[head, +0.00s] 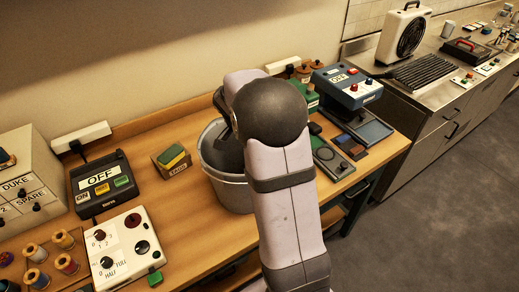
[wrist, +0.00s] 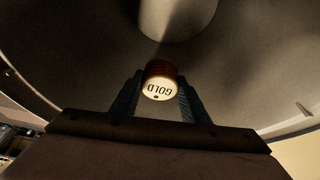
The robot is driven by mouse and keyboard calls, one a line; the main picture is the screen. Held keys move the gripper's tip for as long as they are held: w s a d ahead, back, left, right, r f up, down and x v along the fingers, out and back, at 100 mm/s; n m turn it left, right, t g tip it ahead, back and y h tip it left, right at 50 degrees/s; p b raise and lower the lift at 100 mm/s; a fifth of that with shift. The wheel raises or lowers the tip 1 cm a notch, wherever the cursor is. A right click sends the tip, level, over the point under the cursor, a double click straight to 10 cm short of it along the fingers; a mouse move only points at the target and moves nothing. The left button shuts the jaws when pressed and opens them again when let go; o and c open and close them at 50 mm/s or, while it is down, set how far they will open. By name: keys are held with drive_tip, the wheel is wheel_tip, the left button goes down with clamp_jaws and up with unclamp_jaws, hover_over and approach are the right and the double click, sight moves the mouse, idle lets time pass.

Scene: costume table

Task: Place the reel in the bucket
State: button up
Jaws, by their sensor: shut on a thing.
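The grey bucket (head: 228,188) stands on the wooden table in the head view, partly hidden behind my arm. In the wrist view my gripper (wrist: 158,88) is shut on a reel (wrist: 160,86) with a white end face that reads GOLD and a brownish-red wound side. The curved grey inside wall of the bucket (wrist: 75,60) surrounds the reel there, so it is at or within the bucket's mouth. How far it is above the bottom I cannot tell. In the head view the fingers and the held reel are hidden by my arm.
Several reels (head: 65,263) stand on a tray at the lower left. Left of the bucket are a small box with a green block (head: 172,159), a black OFF box (head: 101,185) and a white knob panel (head: 126,246). A blue OFF device (head: 347,86) stands to the right.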

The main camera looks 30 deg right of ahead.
drive_tip(key=shift+f+b, duration=0.55)
drive_tip(key=shift+b, duration=0.05)
drive_tip(key=o, duration=0.9)
drive_tip(key=shift+r, duration=0.1)
drive_tip(key=shift+r+p, duration=0.8)
drive_tip(key=shift+p, duration=0.25)
drive_tip(key=shift+b+v, duration=2.15)
drive_tip(key=shift+v, duration=3.65)
